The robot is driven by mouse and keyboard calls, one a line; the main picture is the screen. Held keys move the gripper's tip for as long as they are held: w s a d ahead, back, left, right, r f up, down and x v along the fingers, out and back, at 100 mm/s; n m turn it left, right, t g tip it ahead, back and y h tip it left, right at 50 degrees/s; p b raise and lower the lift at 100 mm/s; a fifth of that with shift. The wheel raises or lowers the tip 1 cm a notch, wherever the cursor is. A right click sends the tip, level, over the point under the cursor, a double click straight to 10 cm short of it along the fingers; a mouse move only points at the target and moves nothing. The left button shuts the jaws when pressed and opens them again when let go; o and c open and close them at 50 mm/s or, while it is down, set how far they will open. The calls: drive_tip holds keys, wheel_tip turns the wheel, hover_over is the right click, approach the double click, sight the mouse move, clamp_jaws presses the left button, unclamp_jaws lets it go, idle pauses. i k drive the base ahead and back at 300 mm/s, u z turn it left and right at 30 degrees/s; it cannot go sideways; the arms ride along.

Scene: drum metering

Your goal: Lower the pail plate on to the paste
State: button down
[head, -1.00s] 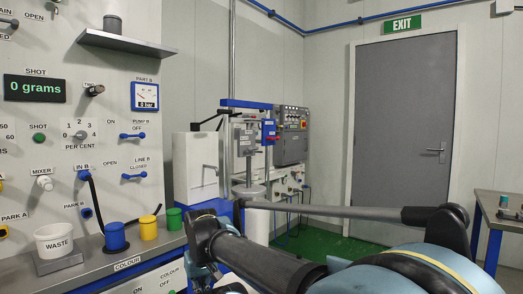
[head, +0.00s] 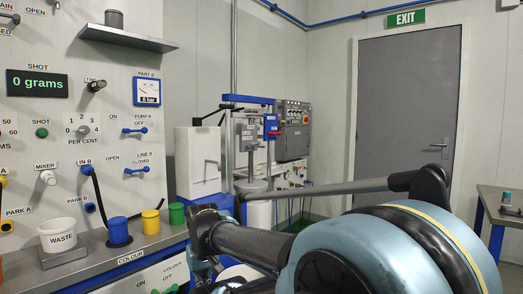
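The pail plate (head: 252,186) appears as a grey disc on a rod under the blue-topped press frame (head: 248,100), in the middle of the head view. A white pail (head: 260,214) stands below it, partly hidden by my arm. The paste inside cannot be seen, and I cannot tell the gap between plate and pail. A grey box (head: 247,136) and a blue control box (head: 271,127) sit on the press. My arm crosses the foreground in front of the press. I cannot make out my gripper's fingers.
A bench at left holds a waste tub (head: 58,236) and blue (head: 118,231), yellow (head: 151,222) and green (head: 177,213) cups. A grey control cabinet (head: 292,131) stands behind the press. A side table (head: 500,202) is at right, near a grey door (head: 403,130).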

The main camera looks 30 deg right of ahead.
sight(251, 185)
drive_tip(key=z, duration=1.8)
drive_tip(key=k, duration=1)
drive_tip(key=u, duration=0.8)
drive_tip(key=i, duration=1)
drive_tip(key=z, duration=0.05)
